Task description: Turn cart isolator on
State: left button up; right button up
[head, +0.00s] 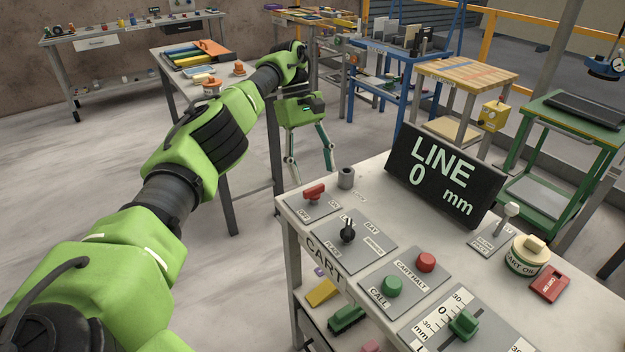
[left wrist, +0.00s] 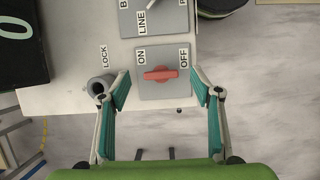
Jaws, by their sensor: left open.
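The cart isolator is a red rotary handle (head: 314,192) on a grey plate at the far left corner of the cart panel. In the left wrist view the red handle (left wrist: 160,74) lies crosswise, with ON printed at its upper left and OFF at its upper right. I cannot tell which label it points to. My left gripper (head: 314,177) hangs fingers-down by that corner. In the wrist view my open left gripper (left wrist: 159,77) has one finger on each side of the handle, with gaps between. My right gripper is out of view.
A grey cylinder (head: 346,177) marked LOCK stands beside the isolator plate; one finger appears close to it in the wrist view. A black selector knob (head: 347,233), green button (head: 392,286), red button (head: 426,261) and LINE display (head: 444,178) are also on the panel.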

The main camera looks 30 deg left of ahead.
pick_arm(q)
jog(key=shift+r, duration=2.7)
